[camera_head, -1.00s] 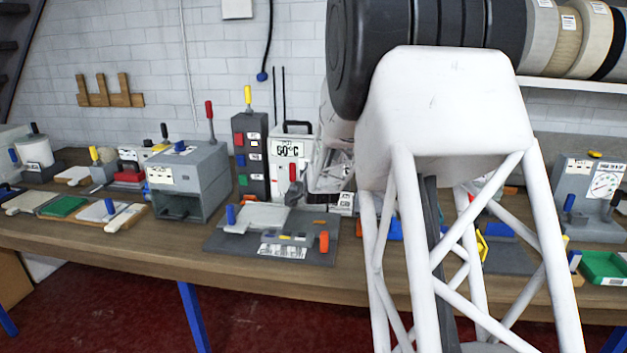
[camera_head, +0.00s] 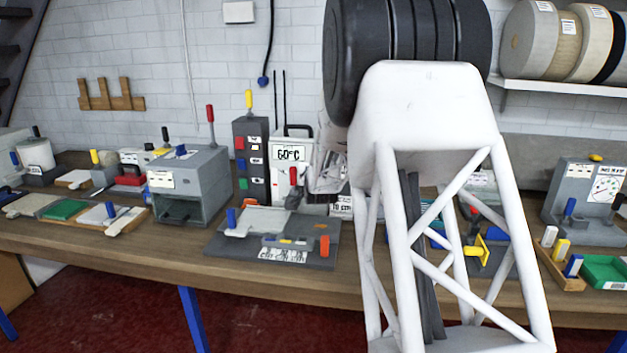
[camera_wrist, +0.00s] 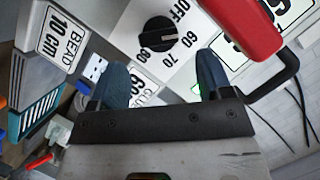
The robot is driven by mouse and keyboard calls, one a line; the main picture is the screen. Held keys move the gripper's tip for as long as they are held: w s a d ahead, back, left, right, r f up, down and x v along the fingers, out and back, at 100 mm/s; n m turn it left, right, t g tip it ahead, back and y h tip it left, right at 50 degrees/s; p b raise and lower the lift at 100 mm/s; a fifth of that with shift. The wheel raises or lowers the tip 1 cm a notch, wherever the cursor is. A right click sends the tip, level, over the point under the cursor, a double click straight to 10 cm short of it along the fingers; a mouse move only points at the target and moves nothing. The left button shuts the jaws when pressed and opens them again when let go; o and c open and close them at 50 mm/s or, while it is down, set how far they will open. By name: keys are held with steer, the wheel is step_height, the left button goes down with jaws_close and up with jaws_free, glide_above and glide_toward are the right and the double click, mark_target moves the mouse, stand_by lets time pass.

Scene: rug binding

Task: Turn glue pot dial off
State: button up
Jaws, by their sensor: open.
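The glue pot is a white box with a 60°C display (camera_head: 290,154) at the middle of the bench in the head view. In the wrist view its black round dial (camera_wrist: 158,33) sits on a white face marked OFF, 60, 70 and 80. I cannot tell which mark the dial points at. My gripper (camera_wrist: 163,76) is open, with its two blue fingertips apart and nothing between them. In the wrist view the dial lies just beyond the gap between the fingertips. In the head view my arm hides most of the gripper and the pot's right side.
A red handle (camera_wrist: 240,28) is close to the right fingertip in the wrist view, with a black bar handle (camera_wrist: 279,77) beside it. A sign reading BEAD 10 cm (camera_wrist: 61,35) is at left. A dark switch tower (camera_head: 251,160) stands left of the pot, and a grey plate (camera_head: 285,245) lies in front.

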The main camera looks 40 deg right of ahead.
steer(key=shift+x, duration=1.9)
steer(key=shift+c, duration=0.3)
steer(key=c, duration=0.9)
steer(key=shift+o, duration=0.2)
steer(key=shift+w+n+g, duration=0.1)
steer(key=shift+n+g, duration=0.2)
steer(key=shift+n, duration=0.2)
steer(key=o, duration=0.9)
steer(key=shift+a+r, duration=0.1)
steer(key=shift+v, duration=3.9)
